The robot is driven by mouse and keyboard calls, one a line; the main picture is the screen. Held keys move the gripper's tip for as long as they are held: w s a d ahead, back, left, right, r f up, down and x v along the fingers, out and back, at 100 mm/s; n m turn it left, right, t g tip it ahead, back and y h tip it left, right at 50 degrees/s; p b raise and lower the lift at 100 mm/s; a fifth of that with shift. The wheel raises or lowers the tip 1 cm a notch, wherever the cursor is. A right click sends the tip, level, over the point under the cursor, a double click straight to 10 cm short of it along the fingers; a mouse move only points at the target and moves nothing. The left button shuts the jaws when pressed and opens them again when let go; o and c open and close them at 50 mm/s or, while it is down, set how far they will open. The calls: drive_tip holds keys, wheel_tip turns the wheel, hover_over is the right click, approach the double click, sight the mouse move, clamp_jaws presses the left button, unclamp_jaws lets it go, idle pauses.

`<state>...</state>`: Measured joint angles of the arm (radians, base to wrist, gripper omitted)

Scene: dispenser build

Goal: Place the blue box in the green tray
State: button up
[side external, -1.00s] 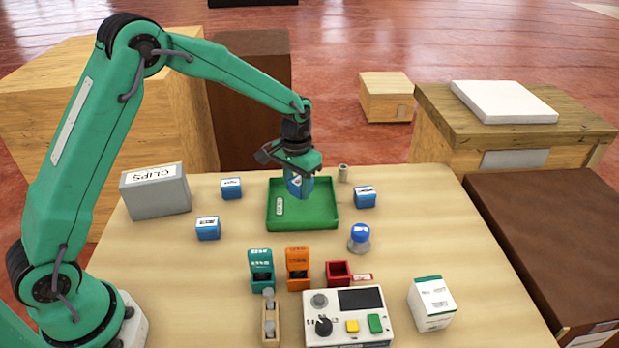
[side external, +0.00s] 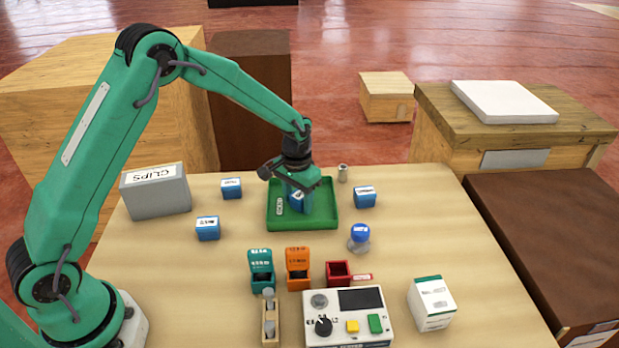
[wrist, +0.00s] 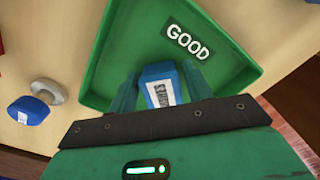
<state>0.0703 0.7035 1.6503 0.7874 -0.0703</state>
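The blue box (side external: 297,206) with a white label is in my gripper (side external: 301,198), low over or on the floor of the green tray (side external: 322,217). In the wrist view the blue box (wrist: 158,84) sits between my two green fingers (wrist: 160,92), which lie close against its sides. Around it shows the green tray (wrist: 105,92), with a "GOOD" label (wrist: 188,42) on its floor. My wrist partly hides the box in the side view, and I cannot tell whether its underside touches the tray.
Other blue boxes stand outside the tray: two at left (side external: 231,188) (side external: 207,228) and one at right (side external: 365,197). A blue-capped jar (side external: 359,238), a grey CLIPS box (side external: 156,190), small open bins (side external: 298,270) and a control panel (side external: 348,316) are nearby.

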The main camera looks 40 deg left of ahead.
sight(298, 196)
drive_tip(key=shift+o, duration=0.7)
drive_tip(key=shift+r, duration=0.1)
wheel_tip(298, 196, up, 12)
idle(0.3)
drive_tip(key=shift+r, duration=0.2)
idle(0.3)
